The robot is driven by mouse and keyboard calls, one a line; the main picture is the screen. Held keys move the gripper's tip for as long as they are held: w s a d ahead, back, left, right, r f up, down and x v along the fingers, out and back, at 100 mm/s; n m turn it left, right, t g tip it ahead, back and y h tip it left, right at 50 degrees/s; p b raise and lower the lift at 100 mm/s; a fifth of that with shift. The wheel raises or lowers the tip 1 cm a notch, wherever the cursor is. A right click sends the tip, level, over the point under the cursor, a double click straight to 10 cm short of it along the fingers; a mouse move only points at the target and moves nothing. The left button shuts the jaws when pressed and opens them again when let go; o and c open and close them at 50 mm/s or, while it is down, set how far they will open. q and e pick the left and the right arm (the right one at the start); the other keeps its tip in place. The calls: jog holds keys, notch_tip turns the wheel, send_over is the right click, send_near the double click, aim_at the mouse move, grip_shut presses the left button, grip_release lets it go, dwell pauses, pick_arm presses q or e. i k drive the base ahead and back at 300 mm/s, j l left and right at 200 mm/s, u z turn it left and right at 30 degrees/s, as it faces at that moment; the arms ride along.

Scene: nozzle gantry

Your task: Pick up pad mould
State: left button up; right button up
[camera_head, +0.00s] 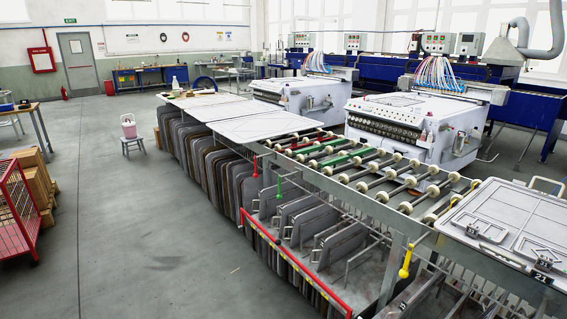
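A large light-grey flat mould plate (500,210) lies at the right on the near end of the roller table, cut off by the right edge of the picture. It has raised lines and light handles at its edge. A smaller part marked "21" (540,256) sits at its near corner. More grey mould plates (308,222) stand upright in the rack below the rollers. I cannot tell which of these is the pad mould. Neither of my grippers is in view.
The roller table (370,172) has white rollers, with red, yellow and green handles on its frame. White machines (405,122) with hoses stand behind it. A red cage cart (18,208) and a small chair (130,138) stand left. The grey floor between is clear.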

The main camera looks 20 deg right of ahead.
aim_at(474, 226)
jog(key=i+z, duration=0.65)
jog(key=i+j+z, duration=0.35)
jog(key=i+z, duration=0.2)
jog(key=z, duration=0.25)
jog(key=i+j+z, duration=0.2)
jog(key=z, duration=0.2)
jog(key=i+j+z, duration=0.15)
jog(key=z, duration=0.3)
jog(key=i+j+z, duration=0.15)
jog(key=j+z, duration=0.15)
jog(key=z, duration=0.15)
jog(key=i+j+z, duration=0.1)
jog(key=j+z, duration=0.3)
jog(key=i+j+z, duration=0.15)
jog(key=j+z, duration=0.25)
jog(key=i+j+z, duration=0.1)
jog(key=z, duration=0.25)
jog(key=k+j, duration=0.05)
jog(key=j, duration=0.05)
